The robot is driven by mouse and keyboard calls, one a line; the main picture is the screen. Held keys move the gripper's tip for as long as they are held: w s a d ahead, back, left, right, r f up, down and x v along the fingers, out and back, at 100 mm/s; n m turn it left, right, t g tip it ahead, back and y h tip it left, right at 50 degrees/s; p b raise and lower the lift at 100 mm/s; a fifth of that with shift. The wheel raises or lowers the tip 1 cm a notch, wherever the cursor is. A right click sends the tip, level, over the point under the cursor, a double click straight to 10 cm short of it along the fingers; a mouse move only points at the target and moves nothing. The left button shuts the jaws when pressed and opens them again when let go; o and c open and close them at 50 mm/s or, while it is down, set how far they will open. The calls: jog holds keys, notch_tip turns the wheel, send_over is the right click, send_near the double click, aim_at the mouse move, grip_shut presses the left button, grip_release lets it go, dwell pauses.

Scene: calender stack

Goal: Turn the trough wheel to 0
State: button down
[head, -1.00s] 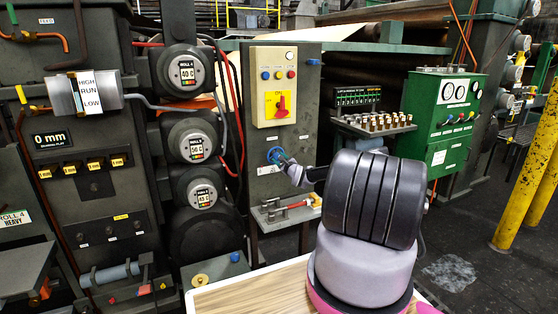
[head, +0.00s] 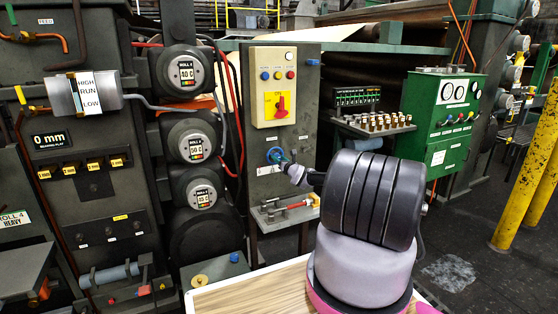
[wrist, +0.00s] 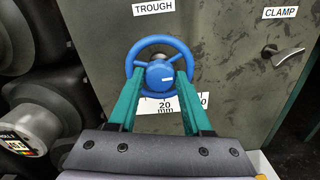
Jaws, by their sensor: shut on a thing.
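The trough wheel (wrist: 160,43) is a blue ring with a blue hub, below a TROUGH label (wrist: 153,8) on the grey panel. The hub carries a short white mark that lies about level. A white scale plate (wrist: 162,104) under the wheel reads 20 mm, with a 0 at its right end; my fingers hide part of it. My gripper (wrist: 160,77) has its two teal fingers shut on the wheel, one at each side of the hub. In the head view the wheel (head: 273,154) is small and partly behind the gripper (head: 283,160).
A CLAMP lever (wrist: 289,56) is on the panel right of the wheel. A yellow box with a red switch (head: 277,104) is above it. A shelf with a red-handled tool (head: 287,208) juts out below. Round roll gauges (head: 194,148) stand close at left.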

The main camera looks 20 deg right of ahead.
jog(key=shift+m, duration=0.4)
jog(key=shift+c, duration=1.6)
grip_release()
jog(key=shift+s, duration=0.1)
jog(key=s, duration=1)
jog(key=shift+s+d, duration=0.2)
jog(key=shift+s, duration=0.1)
